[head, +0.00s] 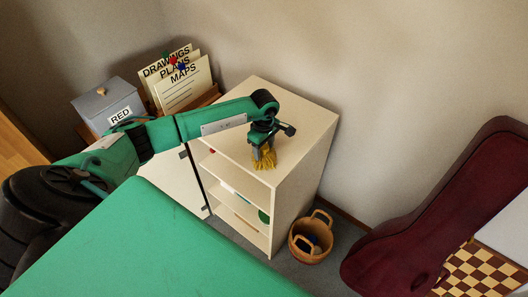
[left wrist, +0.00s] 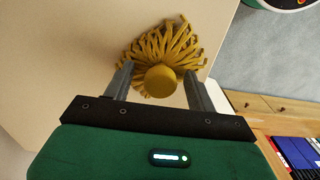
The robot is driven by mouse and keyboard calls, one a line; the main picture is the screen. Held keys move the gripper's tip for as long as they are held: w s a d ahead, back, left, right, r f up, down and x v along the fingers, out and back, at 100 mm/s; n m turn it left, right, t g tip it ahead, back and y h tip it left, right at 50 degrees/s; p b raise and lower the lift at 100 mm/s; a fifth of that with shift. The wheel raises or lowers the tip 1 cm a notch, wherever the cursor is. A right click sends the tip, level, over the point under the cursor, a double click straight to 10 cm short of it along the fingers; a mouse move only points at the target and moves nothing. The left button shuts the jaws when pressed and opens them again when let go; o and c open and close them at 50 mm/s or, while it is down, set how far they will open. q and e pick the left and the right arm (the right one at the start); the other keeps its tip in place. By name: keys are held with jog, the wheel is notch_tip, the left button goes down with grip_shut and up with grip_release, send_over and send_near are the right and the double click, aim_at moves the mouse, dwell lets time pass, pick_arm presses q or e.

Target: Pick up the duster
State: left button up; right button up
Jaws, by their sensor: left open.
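The duster (head: 265,161) shows as a yellow stringy tuft on top of the cream shelf cabinet (head: 300,130), close to its front edge. In the left wrist view the duster (left wrist: 161,80) has a round yellow end facing the camera, with yellow strands fanned out beyond it. My left gripper (head: 263,150) points down over the duster. In the left wrist view the left gripper (left wrist: 159,82) is open, with one finger on each side of the round end. Small gaps seem to show between fingers and duster. My right gripper is in neither view.
The cabinet's open shelves hold a few items. A wicker basket (head: 311,237) stands on the floor at its right. A dark red instrument case (head: 440,215) and a checkered board (head: 478,270) are at the right. A grey box (head: 108,105) and folders (head: 180,82) stand behind my arm.

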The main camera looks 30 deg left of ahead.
pick_arm(q)
jog(key=shift+f, duration=0.1)
jog(key=shift+c, duration=0.5)
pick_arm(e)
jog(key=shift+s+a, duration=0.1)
pick_arm(q)
jog(key=c, duration=1)
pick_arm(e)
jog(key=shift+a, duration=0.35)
